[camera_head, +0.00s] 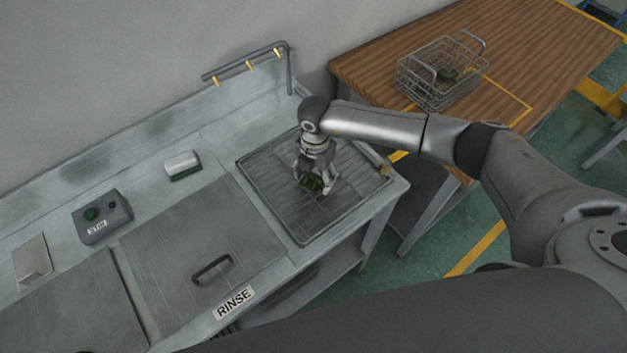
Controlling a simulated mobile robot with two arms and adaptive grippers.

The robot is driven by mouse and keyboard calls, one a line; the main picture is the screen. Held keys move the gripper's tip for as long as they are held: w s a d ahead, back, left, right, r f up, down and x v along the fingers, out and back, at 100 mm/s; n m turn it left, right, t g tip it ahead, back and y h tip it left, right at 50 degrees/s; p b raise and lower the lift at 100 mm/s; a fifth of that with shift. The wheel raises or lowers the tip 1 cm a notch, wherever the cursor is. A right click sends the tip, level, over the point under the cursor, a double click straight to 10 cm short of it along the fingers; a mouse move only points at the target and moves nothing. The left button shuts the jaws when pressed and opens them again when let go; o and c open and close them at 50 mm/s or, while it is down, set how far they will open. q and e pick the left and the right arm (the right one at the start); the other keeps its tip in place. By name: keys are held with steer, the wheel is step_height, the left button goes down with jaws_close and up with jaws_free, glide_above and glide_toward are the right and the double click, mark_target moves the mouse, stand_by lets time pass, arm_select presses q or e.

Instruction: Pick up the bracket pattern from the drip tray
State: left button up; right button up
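The bracket pattern, a small dark green piece (311,184), is at the drip tray (275,205), a grey ribbed metal tray at the right end of the metal counter. My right gripper (316,182) points down over the tray with its fingers around the green piece. The fingers partly hide the piece. I cannot tell whether they press on it, or whether it rests on the tray or is slightly above it. My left gripper is not in view.
Left of the tray is a RINSE lid with a handle (212,268), then a control box (102,217) and a white-topped block (183,165). A rail with hooks (250,65) stands behind. A wire basket (440,75) holding dark green pieces is on the wooden table (540,45).

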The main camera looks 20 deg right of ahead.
steer(key=c, duration=0.4)
steer(key=shift+r, duration=0.1)
